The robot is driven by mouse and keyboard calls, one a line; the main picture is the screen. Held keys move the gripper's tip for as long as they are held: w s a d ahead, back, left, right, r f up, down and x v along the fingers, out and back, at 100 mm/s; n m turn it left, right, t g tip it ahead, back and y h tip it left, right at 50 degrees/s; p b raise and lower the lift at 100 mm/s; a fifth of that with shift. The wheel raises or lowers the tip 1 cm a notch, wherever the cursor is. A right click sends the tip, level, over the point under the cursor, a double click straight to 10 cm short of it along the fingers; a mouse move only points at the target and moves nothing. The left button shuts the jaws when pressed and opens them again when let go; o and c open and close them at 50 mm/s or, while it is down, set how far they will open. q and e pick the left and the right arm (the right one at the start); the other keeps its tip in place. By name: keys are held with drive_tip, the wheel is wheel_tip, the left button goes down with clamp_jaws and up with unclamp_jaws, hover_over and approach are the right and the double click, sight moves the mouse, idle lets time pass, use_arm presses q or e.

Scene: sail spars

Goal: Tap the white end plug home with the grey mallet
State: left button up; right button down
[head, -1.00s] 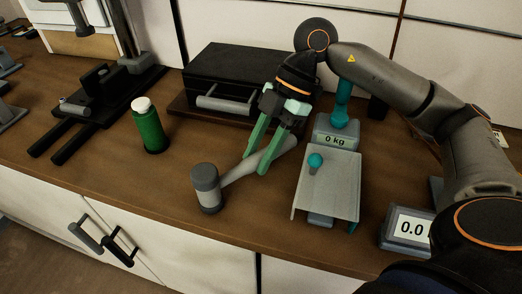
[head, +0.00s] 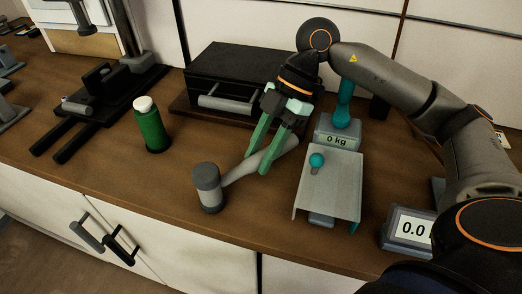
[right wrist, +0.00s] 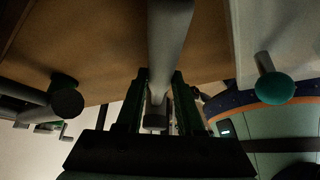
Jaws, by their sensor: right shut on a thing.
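The grey mallet has a dark-banded cylindrical head (head: 207,186) and a pale grey handle (head: 278,150), low over the brown bench in the head view. My right gripper (head: 257,164) is shut on the handle, its green fingers on either side of it. In the right wrist view the handle (right wrist: 168,45) runs between the fingers. The white end plug (head: 143,104) sits on top of an upright green tube (head: 150,132), left of the mallet head and apart from it. I cannot tell how deep the plug sits. My left gripper is not in view.
A scale (head: 329,185) with a teal-knobbed plate stands right of the mallet, near a small display (head: 408,227). A black box (head: 235,70) with a grey handle stands behind. A black fixture (head: 100,95) lies left of the tube. Bench between tube and mallet is clear.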

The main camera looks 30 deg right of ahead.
sight(251, 159)
drive_tip(key=shift+r, duration=0.15)
drive_tip(key=shift+r+p, duration=0.65)
drive_tip(key=shift+p, duration=0.15)
drive_tip(key=shift+r+p, duration=1)
drive_tip(key=shift+p, duration=0.05)
wheel_tip(251, 159, up, 4)
drive_tip(key=p, duration=0.3)
drive_tip(key=shift+f+p, duration=0.2)
drive_tip(key=shift+p, duration=0.2)
